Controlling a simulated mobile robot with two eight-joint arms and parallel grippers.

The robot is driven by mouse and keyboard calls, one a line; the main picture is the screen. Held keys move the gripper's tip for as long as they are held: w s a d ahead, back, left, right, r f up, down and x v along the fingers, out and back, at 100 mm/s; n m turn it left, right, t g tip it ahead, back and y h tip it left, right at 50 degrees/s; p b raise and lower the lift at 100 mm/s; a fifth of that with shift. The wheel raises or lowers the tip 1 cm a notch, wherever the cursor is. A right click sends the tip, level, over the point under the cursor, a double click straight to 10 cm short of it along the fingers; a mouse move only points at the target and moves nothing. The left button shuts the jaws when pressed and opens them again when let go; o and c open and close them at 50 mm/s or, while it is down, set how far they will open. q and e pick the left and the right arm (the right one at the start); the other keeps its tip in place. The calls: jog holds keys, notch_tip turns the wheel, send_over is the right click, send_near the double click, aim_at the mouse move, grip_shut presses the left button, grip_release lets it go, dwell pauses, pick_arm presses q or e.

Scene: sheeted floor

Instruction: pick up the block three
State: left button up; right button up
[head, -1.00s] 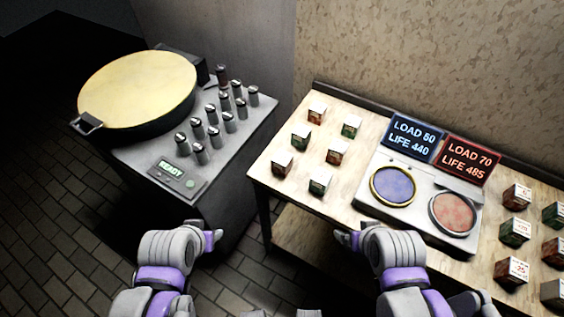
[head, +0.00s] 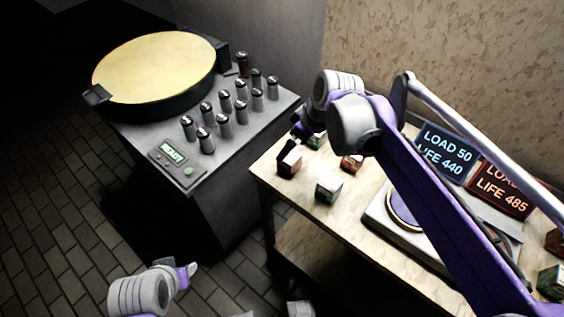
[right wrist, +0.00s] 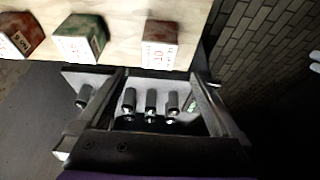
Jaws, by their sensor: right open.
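Small red and green blocks with white printed tops stand on the wooden table. In the head view a red block (head: 289,162) is at the table's left edge, with a green block (head: 328,188) to its right and another red block (head: 352,162) partly behind my right arm. I cannot tell which is block three. My right gripper (head: 298,132) is open just above and behind the left red block. In the right wrist view, a red block (right wrist: 160,46), a green block (right wrist: 80,38) and another red block (right wrist: 20,33) lie beyond the open fingers (right wrist: 155,105), which hold nothing. My left gripper (head: 188,274) is low over the floor; its jaws are unclear.
The wooden table (head: 345,212) also holds a two-dish scale (head: 380,215) with lit LOAD and LIFE displays (head: 446,152). A grey console (head: 240,142) with a round yellow pan (head: 155,70) and several knobs stands left of the table, across a narrow gap. My right arm hides part of the table.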

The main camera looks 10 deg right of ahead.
aim_at(290, 155)
jog(key=x, duration=0.4)
jog(key=f, duration=0.1)
jog(key=f+b, duration=0.1)
jog(key=f, duration=0.2)
jog(key=shift+w+f, duration=0.35)
jog(key=shift+w, duration=0.05)
jog(key=shift+w+a+f, duration=0.2)
jog(key=shift+f, duration=0.25)
jog(key=shift+r, duration=0.1)
grip_shut()
